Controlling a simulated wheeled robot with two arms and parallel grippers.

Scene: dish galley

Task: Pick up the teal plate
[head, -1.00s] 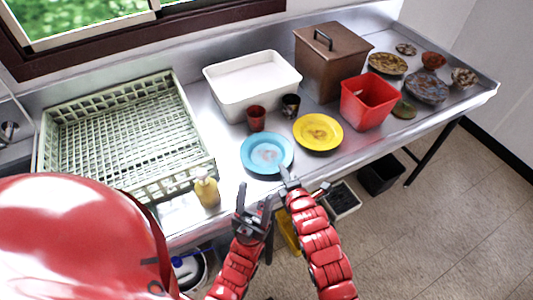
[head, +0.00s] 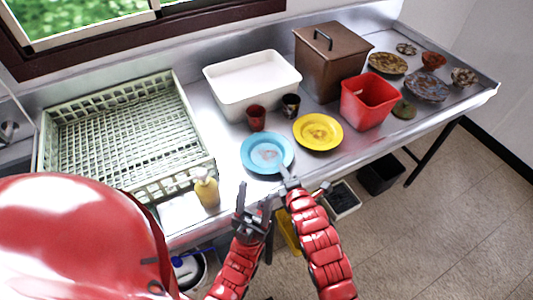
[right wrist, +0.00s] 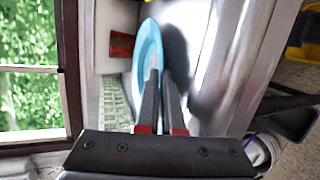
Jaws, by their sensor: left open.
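My right gripper (head: 286,174) is at the plate's near right rim. In the right wrist view the plate (right wrist: 146,52) shows nearly edge-on, and the fingers (right wrist: 159,78) are close together with the rim between them. A dark shadow lies on the counter beside the plate; how far the plate is off the counter is hard to tell. My left gripper (head: 254,194) is open and empty, below and left of the plate, in front of the counter.
A yellow plate (head: 318,131) is close right of the teal plate. A red cup (head: 256,118) and a dark cup (head: 290,105) stand behind it, before a white tub (head: 252,106). A red bin (head: 366,103) is right.

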